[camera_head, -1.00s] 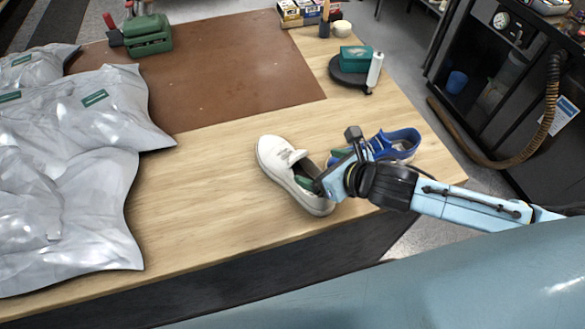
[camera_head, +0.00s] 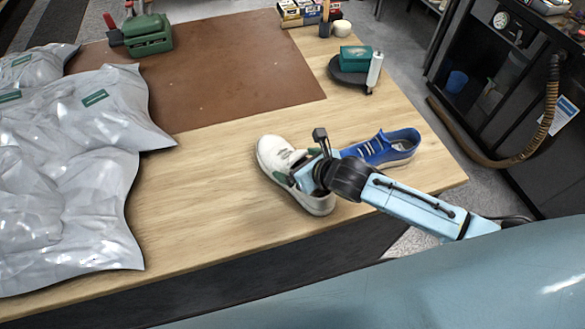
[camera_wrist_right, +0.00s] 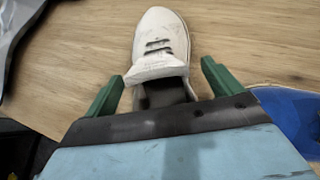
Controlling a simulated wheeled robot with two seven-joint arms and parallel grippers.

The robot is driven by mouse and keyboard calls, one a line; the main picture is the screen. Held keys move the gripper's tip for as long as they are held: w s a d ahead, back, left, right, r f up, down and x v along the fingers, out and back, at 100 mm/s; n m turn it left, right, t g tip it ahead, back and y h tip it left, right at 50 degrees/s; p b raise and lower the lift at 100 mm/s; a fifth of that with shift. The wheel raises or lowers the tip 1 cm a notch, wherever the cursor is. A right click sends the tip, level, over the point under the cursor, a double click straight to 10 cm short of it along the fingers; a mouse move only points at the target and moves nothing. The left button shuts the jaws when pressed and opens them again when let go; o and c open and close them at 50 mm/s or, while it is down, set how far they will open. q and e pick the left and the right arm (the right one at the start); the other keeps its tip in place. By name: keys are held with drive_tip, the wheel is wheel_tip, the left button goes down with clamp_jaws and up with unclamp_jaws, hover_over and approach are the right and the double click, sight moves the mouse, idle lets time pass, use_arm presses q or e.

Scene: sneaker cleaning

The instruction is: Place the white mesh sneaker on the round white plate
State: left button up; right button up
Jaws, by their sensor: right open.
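The white mesh sneaker (camera_head: 276,153) stands on the wooden table near its front edge, toe pointing up and left in the head view. My right gripper (camera_head: 287,176) is over the sneaker's opening. In the right wrist view the sneaker (camera_wrist_right: 160,40) lies between the two green fingers of my open gripper (camera_wrist_right: 163,85), with a gap on each side. The gripper body hides the heel there. No round white plate can be made out. My left gripper is not in view.
A blue sneaker (camera_head: 385,147) stands just right of the white one. Silvery bags (camera_head: 75,170) cover the table's left side. A brown mat (camera_head: 220,70) lies behind. A dark round disc (camera_head: 345,74) bears a teal box (camera_head: 356,58). The wood left of the white sneaker is clear.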

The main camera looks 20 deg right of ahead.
drive_tip(key=c, duration=1.6)
drive_tip(key=shift+r, duration=0.15)
drive_tip(key=shift+c, duration=1.1)
